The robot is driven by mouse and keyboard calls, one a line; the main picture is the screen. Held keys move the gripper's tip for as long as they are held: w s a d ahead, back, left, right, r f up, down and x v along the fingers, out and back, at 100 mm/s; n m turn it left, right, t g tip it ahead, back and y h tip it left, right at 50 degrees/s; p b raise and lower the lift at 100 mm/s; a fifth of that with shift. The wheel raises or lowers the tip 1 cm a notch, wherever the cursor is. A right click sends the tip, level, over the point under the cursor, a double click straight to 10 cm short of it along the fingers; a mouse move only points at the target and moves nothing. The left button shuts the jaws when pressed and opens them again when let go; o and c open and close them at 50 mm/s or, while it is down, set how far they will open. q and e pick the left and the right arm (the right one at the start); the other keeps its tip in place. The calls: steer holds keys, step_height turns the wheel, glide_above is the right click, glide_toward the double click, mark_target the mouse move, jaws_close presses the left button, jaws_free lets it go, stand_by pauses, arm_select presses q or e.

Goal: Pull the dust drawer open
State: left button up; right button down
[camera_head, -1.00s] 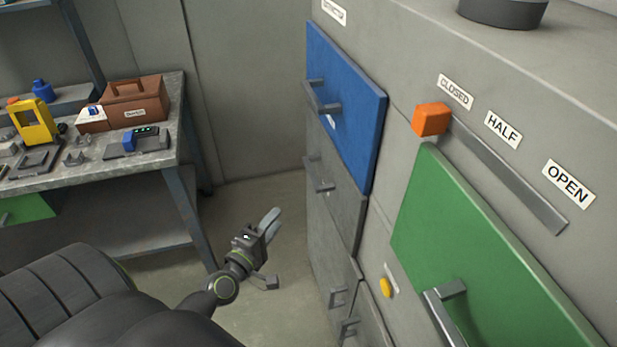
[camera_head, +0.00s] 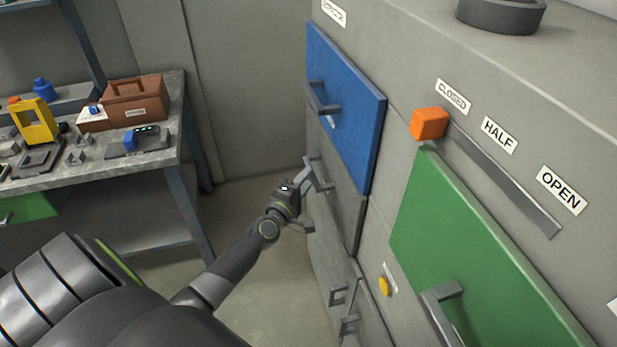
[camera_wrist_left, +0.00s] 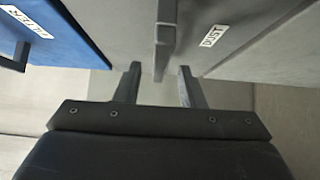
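The dust drawer (camera_head: 346,208) is the grey front below the blue filter door. It looks closed. Its DUST label (camera_wrist_left: 214,36) reads in the left wrist view. Its grey bar handle (camera_head: 321,176) stands out from the front and also shows in the left wrist view (camera_wrist_left: 164,35). My left gripper (camera_head: 306,202) is at this handle. In the left wrist view its two fingers (camera_wrist_left: 159,82) are apart, and the handle's near end shows in the gap between them. I see no clear contact. My right gripper is not in view.
The blue filter door (camera_head: 350,110) with its handle is just above. A green door (camera_head: 480,260) and an orange slider knob (camera_head: 429,123) are to the right. Lower drawer handles (camera_head: 338,295) sit below. A workbench (camera_head: 160,165) stands at the left.

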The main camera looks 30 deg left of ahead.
arm_select(q)
steer(key=shift+w+a, duration=0.1)
steer(key=shift+w, duration=1.05)
steer(key=shift+c, duration=0.5)
jaws_close()
